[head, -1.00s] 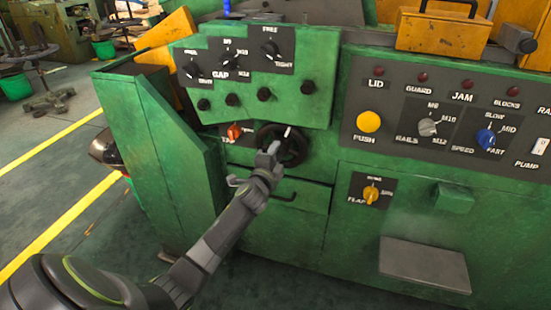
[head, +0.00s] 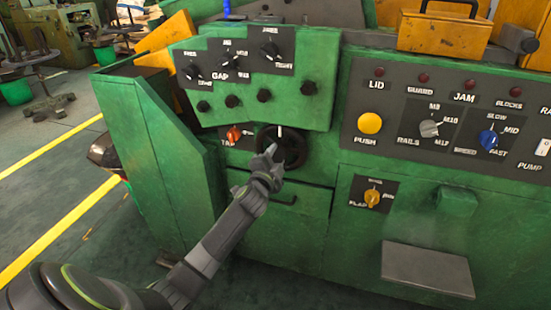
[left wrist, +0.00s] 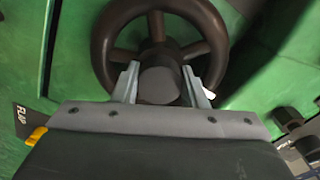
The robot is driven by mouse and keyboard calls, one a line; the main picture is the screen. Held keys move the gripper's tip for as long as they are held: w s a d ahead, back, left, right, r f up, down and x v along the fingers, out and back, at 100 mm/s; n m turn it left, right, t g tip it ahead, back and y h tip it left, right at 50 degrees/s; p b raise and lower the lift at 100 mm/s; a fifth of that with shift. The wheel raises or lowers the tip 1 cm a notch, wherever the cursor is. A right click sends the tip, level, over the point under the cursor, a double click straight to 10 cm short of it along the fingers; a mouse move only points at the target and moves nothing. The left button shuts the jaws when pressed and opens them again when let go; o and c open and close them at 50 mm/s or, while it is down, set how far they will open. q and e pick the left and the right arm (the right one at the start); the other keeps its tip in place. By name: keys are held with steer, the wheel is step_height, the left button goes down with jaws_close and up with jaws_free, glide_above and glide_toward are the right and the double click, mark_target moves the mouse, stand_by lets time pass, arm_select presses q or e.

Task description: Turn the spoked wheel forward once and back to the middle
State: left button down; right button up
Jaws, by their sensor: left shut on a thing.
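The dark spoked wheel (head: 299,148) sits on the green machine front, below the row of small black knobs. A white pointer mark stands nearly straight up at its top edge. My left gripper (head: 271,153) is at the wheel and covers its lower left part. In the left wrist view the wheel (left wrist: 216,32) fills the top, with its spokes and round hub (left wrist: 160,86). The two fingers of my left gripper (left wrist: 161,80) lie on either side of the hub, shut on it. My right gripper is not in view.
An orange-red knob (head: 234,134) is close to the left of the wheel. A yellow flap knob (head: 373,197) and a grey plate (head: 427,268) are to the right. Open floor (head: 60,215) lies to the left.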

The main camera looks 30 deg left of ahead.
arm_select(q)
steer(key=shift+f, duration=0.15)
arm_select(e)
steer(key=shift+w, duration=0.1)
arm_select(q)
steer(key=c, duration=1.3)
jaws_free()
steer(key=o, duration=0.4)
steer(key=shift+o, duration=0.2)
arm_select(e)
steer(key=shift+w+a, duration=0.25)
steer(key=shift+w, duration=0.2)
arm_select(q)
steer(key=shift+s, duration=0.15)
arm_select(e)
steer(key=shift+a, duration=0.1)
arm_select(q)
steer(key=v, duration=1.7)
steer(key=shift+p, duration=0.4)
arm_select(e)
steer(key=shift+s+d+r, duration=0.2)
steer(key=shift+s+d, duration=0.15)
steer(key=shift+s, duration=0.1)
